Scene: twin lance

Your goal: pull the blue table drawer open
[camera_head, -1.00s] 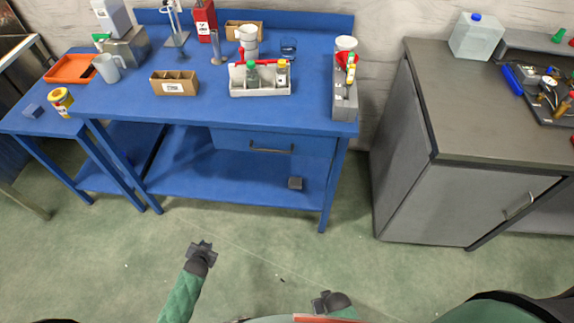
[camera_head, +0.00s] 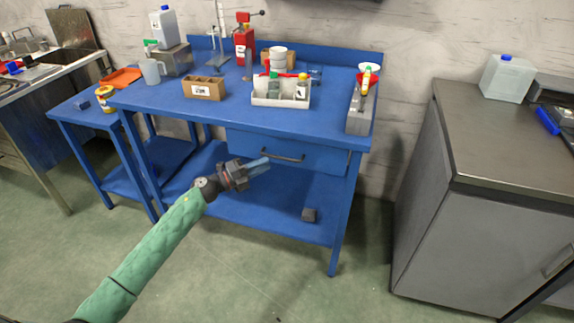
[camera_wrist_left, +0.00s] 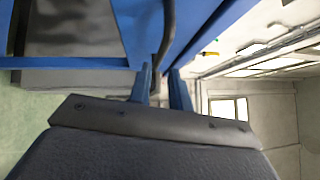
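The blue table drawer (camera_head: 325,159) sits under the right part of the blue tabletop, and its front looks flush with the table. Its dark bar handle (camera_head: 283,156) runs along the front; in the left wrist view the handle (camera_wrist_left: 166,30) stands just ahead of the fingers. My left gripper (camera_head: 266,162) is in front of the drawer, at the left end of the handle. In the left wrist view its two blue fingers (camera_wrist_left: 161,80) are apart, with the handle lined up with the gap. I cannot tell whether they touch it. My right gripper is out of view.
The blue table (camera_head: 222,116) carries a white tray (camera_head: 281,101), a cardboard box (camera_head: 204,88) and a red press (camera_head: 243,45). A grey cabinet (camera_head: 480,190) stands right. The floor in front is clear.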

